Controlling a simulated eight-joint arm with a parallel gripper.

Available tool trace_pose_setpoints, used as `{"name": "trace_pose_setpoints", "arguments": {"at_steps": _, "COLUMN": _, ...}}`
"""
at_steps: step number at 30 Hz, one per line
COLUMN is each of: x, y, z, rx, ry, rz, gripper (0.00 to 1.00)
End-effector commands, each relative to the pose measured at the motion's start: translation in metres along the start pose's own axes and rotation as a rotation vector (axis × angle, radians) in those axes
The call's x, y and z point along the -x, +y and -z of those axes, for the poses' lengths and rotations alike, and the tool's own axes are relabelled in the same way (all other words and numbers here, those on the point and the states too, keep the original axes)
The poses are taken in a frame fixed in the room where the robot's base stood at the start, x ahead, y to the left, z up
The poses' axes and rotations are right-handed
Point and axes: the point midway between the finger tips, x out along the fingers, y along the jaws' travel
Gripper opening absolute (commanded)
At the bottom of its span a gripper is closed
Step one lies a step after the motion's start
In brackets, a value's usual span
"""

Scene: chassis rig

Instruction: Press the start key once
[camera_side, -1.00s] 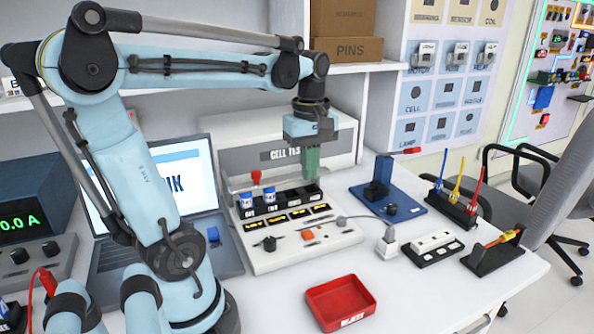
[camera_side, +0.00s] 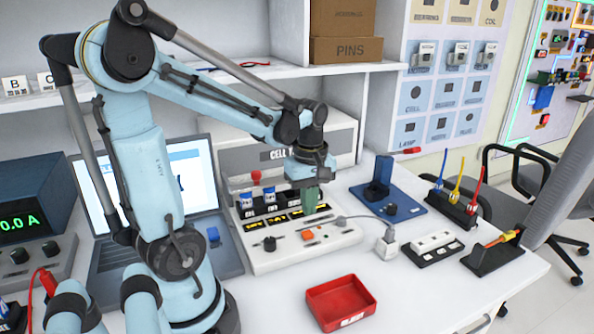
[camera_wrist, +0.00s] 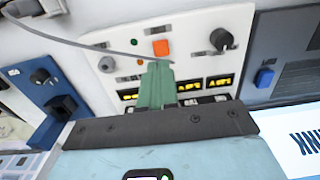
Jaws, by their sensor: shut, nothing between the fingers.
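The cell tester (camera_side: 285,262) is a pale console with a sloped front panel. An orange square key (camera_side: 307,235) sits on that panel and also shows in the wrist view (camera_wrist: 160,47). No start label is legible on it. My gripper (camera_side: 310,211) has green fingers, shut and empty, above the panel and just behind the orange key in the side view. In the wrist view the fingertips (camera_wrist: 158,64) point toward the orange key, with a small gap in the picture. Whether they touch the panel cannot be told.
A black rack with blue-and-white cells (camera_side: 246,200) stands behind the panel. Knobs (camera_side: 270,243) flank the key. A grey cable (camera_side: 365,219) crosses near the right edge to a white plug (camera_side: 387,243). A red tray (camera_side: 340,303) sits in front, and a laptop (camera_side: 212,262) is left.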

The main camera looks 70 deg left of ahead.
Motion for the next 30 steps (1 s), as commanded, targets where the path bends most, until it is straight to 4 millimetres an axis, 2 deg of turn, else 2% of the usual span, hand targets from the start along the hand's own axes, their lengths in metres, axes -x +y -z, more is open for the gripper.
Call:
{"name": "trace_pose_setpoints", "arguments": {"at_steps": 6, "x": -0.028, "y": 0.000, "z": 0.000, "rx": 0.000, "ry": 0.000, "rz": 0.000, "gripper": 0.00}}
{"name": "trace_pose_setpoints", "arguments": {"at_steps": 12, "x": -0.045, "y": 0.000, "z": 0.000, "rx": 0.000, "ry": -0.001, "rz": -0.001, "gripper": 0.00}}
{"name": "trace_pose_setpoints", "arguments": {"at_steps": 18, "x": -0.053, "y": 0.000, "z": 0.000, "rx": -0.001, "ry": -0.001, "rz": -0.001, "gripper": 0.00}}
{"name": "trace_pose_setpoints", "arguments": {"at_steps": 30, "x": -0.054, "y": 0.000, "z": 0.000, "rx": -0.001, "ry": -0.001, "rz": -0.001, "gripper": 0.00}}
